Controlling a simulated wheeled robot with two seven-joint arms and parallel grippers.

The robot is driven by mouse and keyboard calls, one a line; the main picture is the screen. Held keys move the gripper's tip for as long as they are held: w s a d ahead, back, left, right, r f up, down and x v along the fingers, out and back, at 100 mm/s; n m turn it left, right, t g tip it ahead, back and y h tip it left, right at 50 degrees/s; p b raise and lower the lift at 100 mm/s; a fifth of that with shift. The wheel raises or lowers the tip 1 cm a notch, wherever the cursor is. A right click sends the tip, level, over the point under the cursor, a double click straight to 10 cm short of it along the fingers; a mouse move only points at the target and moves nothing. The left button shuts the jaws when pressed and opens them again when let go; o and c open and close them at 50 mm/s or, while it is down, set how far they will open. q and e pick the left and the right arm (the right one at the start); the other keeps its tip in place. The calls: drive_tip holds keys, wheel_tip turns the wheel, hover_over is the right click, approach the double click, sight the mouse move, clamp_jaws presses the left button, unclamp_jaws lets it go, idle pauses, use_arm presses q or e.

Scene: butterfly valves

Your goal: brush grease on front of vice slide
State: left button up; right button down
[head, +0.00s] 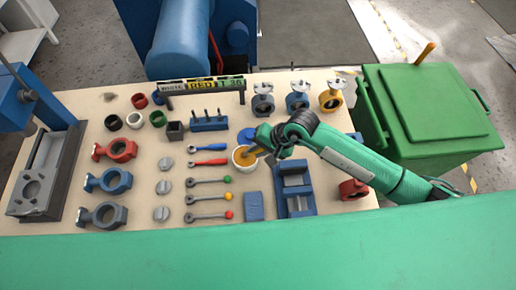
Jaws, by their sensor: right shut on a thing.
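A white pot (236,160) with yellow-orange grease in it stands on the bench, mid-right. My right gripper (263,143) is over the pot's right edge, shut on what looks like a brush; its fingers and the arm hide most of it. The brush's tip seems to be at or in the grease, but I cannot tell whether it touches. The blue vice (296,203) stands on the bench to the lower right of the pot, with grey jaws and slide between its blue ends. My right arm passes just beyond it. My left gripper is not in view.
Several levers with coloured knobs (229,198) lie left of the vice. A blue block (254,206) is next to it. A red valve body (353,190) sits to its right. A green bin (430,120) stands right of the bench. Valve bodies (112,181) line the left.

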drive_tip(key=shift+s+f+b, duration=0.1)
drive_tip(key=shift+f+b, duration=0.1)
drive_tip(key=shift+b, duration=0.3)
idle(1.5)
drive_tip(key=shift+r, duration=0.15)
drive_tip(key=shift+r+p, duration=0.45)
drive_tip(key=shift+r, duration=0.5)
drive_tip(key=shift+r+p, duration=0.65)
drive_tip(key=shift+r, duration=1.9)
drive_tip(key=s+d+r+n+g, duration=0.1)
drive_tip(key=d+r, duration=0.3)
drive_tip(key=d, duration=0.4)
drive_tip(key=s+d+r+n+g, duration=0.1)
drive_tip(key=d+r+n, duration=0.2)
drive_tip(key=d, duration=0.6)
wheel_tip(320, 180, up, 2)
drive_tip(key=shift+s+r+g, duration=0.1)
drive_tip(key=shift+s+g, duration=0.15)
drive_tip(key=shift+g, duration=0.15)
